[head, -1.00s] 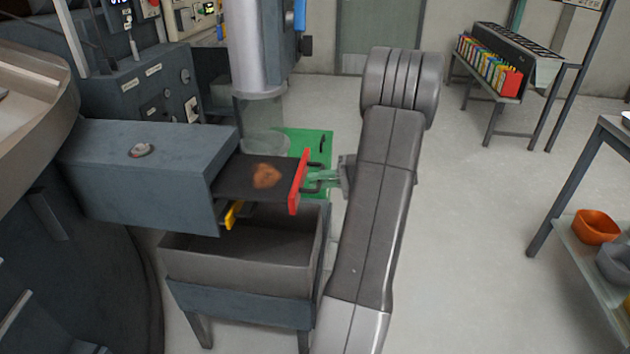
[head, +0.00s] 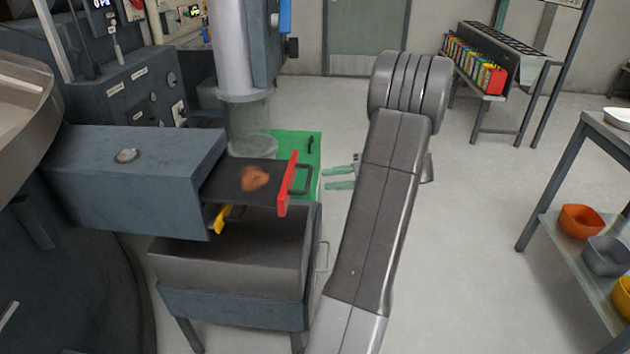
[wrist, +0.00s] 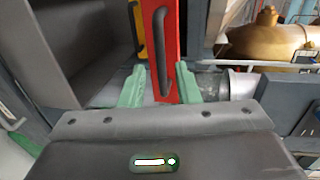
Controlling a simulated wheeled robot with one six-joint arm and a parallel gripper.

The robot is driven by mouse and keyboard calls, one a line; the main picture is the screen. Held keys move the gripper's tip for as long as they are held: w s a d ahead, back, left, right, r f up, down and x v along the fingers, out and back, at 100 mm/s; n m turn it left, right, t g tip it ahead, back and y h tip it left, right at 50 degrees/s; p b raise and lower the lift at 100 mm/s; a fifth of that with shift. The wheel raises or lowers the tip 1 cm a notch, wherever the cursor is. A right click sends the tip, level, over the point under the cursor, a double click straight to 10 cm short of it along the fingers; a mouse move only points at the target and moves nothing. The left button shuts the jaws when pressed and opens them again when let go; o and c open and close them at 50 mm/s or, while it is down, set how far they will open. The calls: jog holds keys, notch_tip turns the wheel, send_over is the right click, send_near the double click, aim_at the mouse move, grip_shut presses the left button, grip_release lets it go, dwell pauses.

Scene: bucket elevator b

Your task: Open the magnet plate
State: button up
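The magnet plate (head: 236,182) is a dark drawer-like plate drawn partly out of a blue-grey housing (head: 130,178). A brownish-orange patch (head: 255,178) lies on it. Its red front (head: 287,183) carries a dark handle (head: 301,178). My gripper (head: 340,178) is open and empty, with green fingers pointing left at the handle, a short gap away. In the wrist view the fingers (wrist: 158,88) are spread apart, with the red front and handle (wrist: 162,50) ahead between them.
A grey open bin (head: 230,255) stands below the plate. A yellow handle (head: 219,219) sits under the housing. A green panel (head: 305,150) is behind the plate. A shelf with bowls (head: 580,221) is at the right. The floor right of my arm is clear.

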aim_at(310, 181)
jog(key=v, duration=0.7)
jog(key=x, duration=1.4)
jog(key=shift+a, duration=0.2)
jog(key=shift+s+r, duration=0.1)
jog(key=shift+s, duration=0.05)
